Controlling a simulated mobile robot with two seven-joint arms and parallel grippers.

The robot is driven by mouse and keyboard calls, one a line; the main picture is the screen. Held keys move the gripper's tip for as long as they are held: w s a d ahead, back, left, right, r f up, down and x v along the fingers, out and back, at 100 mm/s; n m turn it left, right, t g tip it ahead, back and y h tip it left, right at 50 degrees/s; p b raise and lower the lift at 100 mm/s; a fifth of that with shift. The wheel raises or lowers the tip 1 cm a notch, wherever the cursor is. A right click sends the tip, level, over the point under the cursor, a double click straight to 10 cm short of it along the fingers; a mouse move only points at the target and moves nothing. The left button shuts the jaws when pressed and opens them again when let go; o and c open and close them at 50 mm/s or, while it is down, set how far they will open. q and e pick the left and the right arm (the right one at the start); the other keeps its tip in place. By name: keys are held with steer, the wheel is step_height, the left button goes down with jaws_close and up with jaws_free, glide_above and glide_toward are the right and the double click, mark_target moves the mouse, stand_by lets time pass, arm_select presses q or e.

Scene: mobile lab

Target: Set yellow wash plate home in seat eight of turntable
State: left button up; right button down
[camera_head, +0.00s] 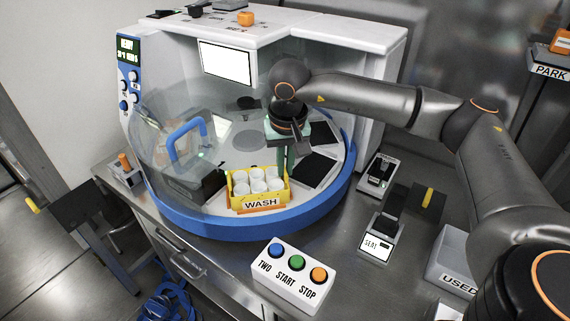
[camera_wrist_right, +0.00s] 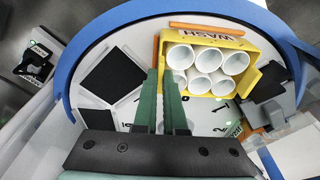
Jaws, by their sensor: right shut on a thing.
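The yellow wash plate (camera_head: 284,199) is a yellow holder with several white cups and a WASH label on its front. It is at the front of the round turntable (camera_head: 238,150); it also shows in the right wrist view (camera_wrist_right: 252,72). My right gripper (camera_head: 286,162) reaches in from the right and is shut on the plate's rear side, its green fingers (camera_wrist_right: 163,78) pointing down at it. Whether the plate rests fully flat, and its seat number, I cannot tell. My left gripper is out of view.
A clear cover with a blue handle (camera_head: 187,136) stands over the left of the turntable, inside a blue rim (camera_head: 240,226). Dark square pads (camera_wrist_right: 113,75) lie on other seats. A button box (camera_head: 290,275) and a USED bin (camera_head: 452,262) stand in front and right.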

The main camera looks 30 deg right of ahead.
steer(key=shift+r, duration=0.1)
steer(key=shift+f, duration=0.2)
steer(key=c, duration=1)
jaws_free()
steer(key=shift+r, duration=0.15)
steer(key=shift+r, duration=0.25)
step_height(320, 180, up, 12)
steer(key=s, duration=0.1)
steer(key=shift+s+a+f, duration=0.25)
steer(key=shift+s+a, duration=0.05)
steer(key=shift+a, duration=0.05)
